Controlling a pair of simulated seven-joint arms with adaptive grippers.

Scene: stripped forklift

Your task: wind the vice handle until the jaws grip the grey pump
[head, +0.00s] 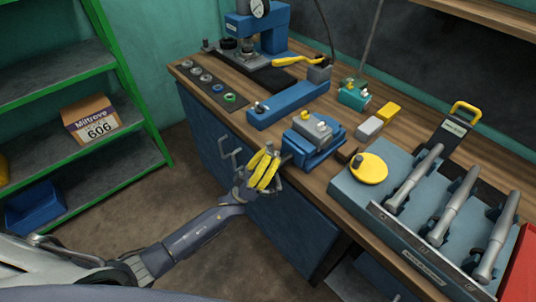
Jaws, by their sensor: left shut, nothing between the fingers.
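A blue vice (317,154) stands at the front edge of the wooden bench. The grey pump (318,130), with a small yellow part on top, sits in it between the jaws. I cannot tell from here whether both jaws touch the pump. My left gripper (265,168) has yellow fingers and is in front of the vice, just off the bench edge. Its fingers are shut with nothing between them. The vice handle is by the fingers and largely hidden by them, so I cannot tell whether they touch it. My right gripper is not in view.
A blue press (268,32) stands at the back of the bench. A long blue block (287,103) lies behind the vice. To the right are yellow and grey blocks and a rack of silver cylinders (457,208). Green shelving (120,75) stands left, with open floor between.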

